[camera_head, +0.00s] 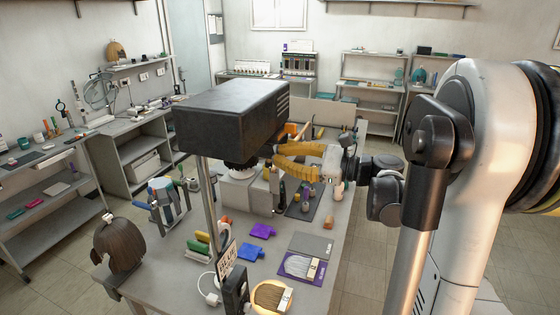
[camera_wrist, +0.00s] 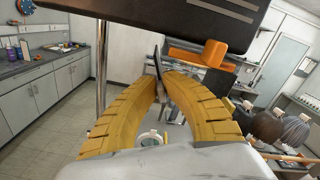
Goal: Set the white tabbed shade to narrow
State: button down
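No white tabbed shade can be picked out with certainty. A large black box-shaped lamp housing (camera_head: 232,115) sits on a metal pole; its underside fills the top of the wrist view (camera_wrist: 190,18). A dark round part (camera_head: 240,164) shows below it. My gripper (camera_head: 273,156) reaches in from the right, its yellow fingers just beside and below the housing. In the wrist view the fingertips (camera_wrist: 161,76) come close together around or in front of a thin dark upright piece (camera_wrist: 157,58). Whether they touch it is unclear. An orange block (camera_wrist: 205,54) shows right of the fingertips.
The workbench (camera_head: 180,262) bears a brown domed piece (camera_head: 119,246), a purple card (camera_head: 303,268) with a whitish fan-shaped piece, blue and purple pieces, and a post with a printed sign (camera_head: 227,262). The pole (camera_wrist: 102,75) stands left of my fingers. Shelves line the walls.

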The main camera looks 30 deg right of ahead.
jog(key=shift+w+d+r+n, duration=0.1)
jog(key=shift+d+n, duration=0.05)
jog(key=shift+n, duration=0.55)
jog(key=c, duration=1.5)
grip_release()
jog(key=shift+c, duration=0.2)
